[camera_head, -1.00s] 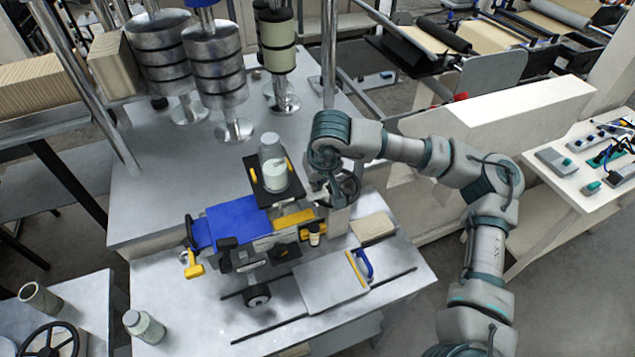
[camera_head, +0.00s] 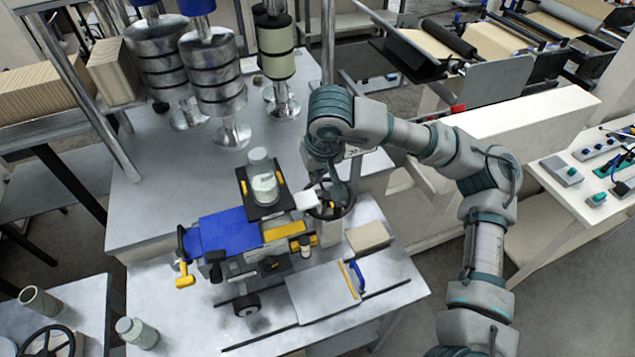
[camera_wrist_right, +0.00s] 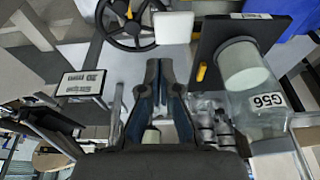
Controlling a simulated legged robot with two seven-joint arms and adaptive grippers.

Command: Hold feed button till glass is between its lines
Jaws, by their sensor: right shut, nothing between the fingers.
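A clear glass jar (camera_head: 262,172) with pale contents stands on a black plate (camera_head: 249,208) with yellow clips, on the blue and yellow machine. In the right wrist view the jar (camera_wrist_right: 258,108) carries a "G56" label; its fill lines cannot be made out. A white block (camera_head: 307,200), possibly the feed button, sits just right of the plate; it also shows in the wrist view (camera_wrist_right: 173,27). My right gripper (camera_head: 334,207) is shut and empty, close to the white block and over the handwheel. In the wrist view its fingertips (camera_wrist_right: 160,66) appear apart from the block. My left gripper is not in view.
A dark handwheel (camera_wrist_right: 128,22) lies beyond my fingertips. A framed label plate (camera_wrist_right: 82,83) stands to the left in the wrist view. Metal weights (camera_head: 218,88) hang behind the machine. A flat plate with a blue handle (camera_head: 357,272) lies in front.

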